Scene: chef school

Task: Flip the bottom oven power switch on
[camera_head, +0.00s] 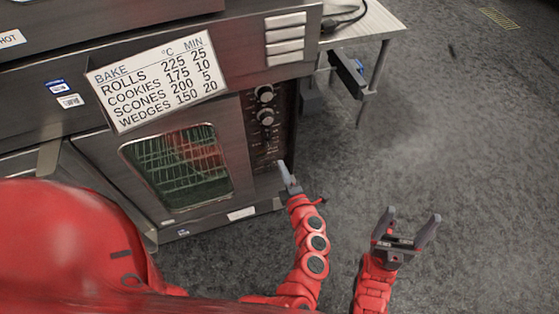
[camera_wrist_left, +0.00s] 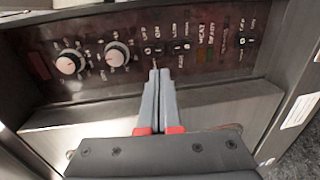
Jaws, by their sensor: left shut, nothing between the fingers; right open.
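The oven (camera_head: 225,105) has a dark control panel (camera_head: 266,140) on the right of its front. The panel also fills the upper part of the left wrist view (camera_wrist_left: 215,60). Small dark switches with white lettering sit right of the knobs there, one near the middle (camera_wrist_left: 147,49) and one near the right end (camera_wrist_left: 246,40). I cannot read which is the power switch or its position. My left gripper (camera_head: 282,166) is shut and empty, its tips close to the lower panel; contact is unclear. It also shows in the wrist view (camera_wrist_left: 159,74). My right gripper (camera_head: 412,216) is open and empty, over the floor.
Two round knobs (camera_head: 265,104) sit higher on the panel. A glass oven window (camera_head: 180,168) is left of it, with a baking chart (camera_head: 158,80) above. A metal table (camera_head: 365,30) stands right of the oven.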

